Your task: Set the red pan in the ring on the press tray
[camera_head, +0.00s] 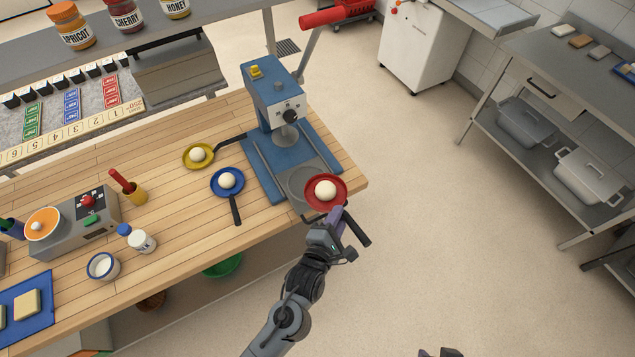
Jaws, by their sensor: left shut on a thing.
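The red pan (325,205) holds a white ball (325,190) and has a dark handle (356,230) pointing down to the right. My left gripper (338,217) is shut on the handle near the pan. The blue press (275,105) stands at the table's right end on its blue tray (262,170). The grey round ring area (298,182) lies at the tray's front. The pan overlaps its right side and hides part of it; I cannot tell whether they touch. Only a dark tip of what may be my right gripper (440,353) shows at the bottom edge.
A blue pan (219,187) and a yellow pan (187,157), each with a white ball, sit left of the tray. Open floor (450,230) lies right of the table.

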